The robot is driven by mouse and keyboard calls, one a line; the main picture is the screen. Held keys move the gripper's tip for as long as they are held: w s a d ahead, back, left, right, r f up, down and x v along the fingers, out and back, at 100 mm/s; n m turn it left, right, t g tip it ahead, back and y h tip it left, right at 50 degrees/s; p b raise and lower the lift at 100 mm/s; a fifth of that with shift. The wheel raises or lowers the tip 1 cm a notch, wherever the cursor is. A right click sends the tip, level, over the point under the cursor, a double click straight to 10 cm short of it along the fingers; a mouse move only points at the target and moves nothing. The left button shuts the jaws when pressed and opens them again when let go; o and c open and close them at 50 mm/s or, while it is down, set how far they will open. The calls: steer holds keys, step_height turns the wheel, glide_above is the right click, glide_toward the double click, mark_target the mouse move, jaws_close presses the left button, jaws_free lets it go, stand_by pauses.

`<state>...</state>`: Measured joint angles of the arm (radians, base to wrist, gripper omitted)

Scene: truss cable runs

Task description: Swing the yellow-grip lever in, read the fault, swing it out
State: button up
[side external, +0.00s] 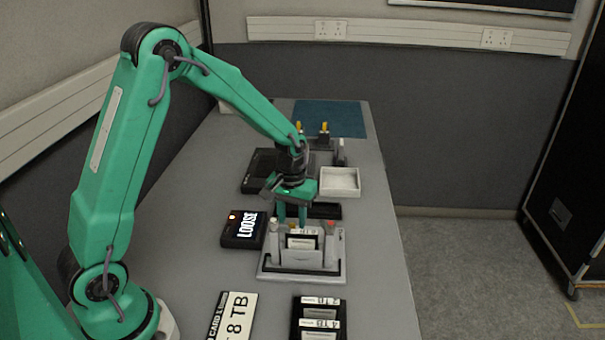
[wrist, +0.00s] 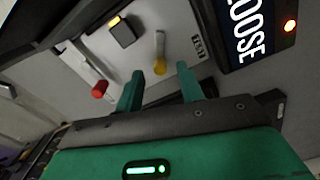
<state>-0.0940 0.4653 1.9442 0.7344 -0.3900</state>
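The yellow-grip lever (wrist: 160,50) shows in the wrist view, its yellow end between my fingers in the picture. My gripper (wrist: 160,72) is open, a finger on each side, with gaps showing; I cannot tell its height over the grip. In the side view my gripper (side external: 292,222) points down at the back of the grey fixture (side external: 335,272) and hides most of the lever. The black display box (side external: 238,243) left of the fixture reads "LOOSE" with an orange lamp lit. The wrist view also shows this display (wrist: 246,32), with a red-orange lamp.
A red-ended lever (wrist: 100,88) lies beside my left finger in the wrist view. A white tray (side external: 340,194) and a black tray (side external: 325,211) sit behind the fixture. An "8 TB" card (side external: 232,318) and a black card holder (side external: 298,322) lie in front.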

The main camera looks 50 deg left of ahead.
steer(key=shift+f, duration=0.85)
jaws_close()
steer(key=shift+d+m, duration=0.3)
steer(key=shift+m, duration=0.8)
jaws_free()
steer(key=shift+r, duration=0.15)
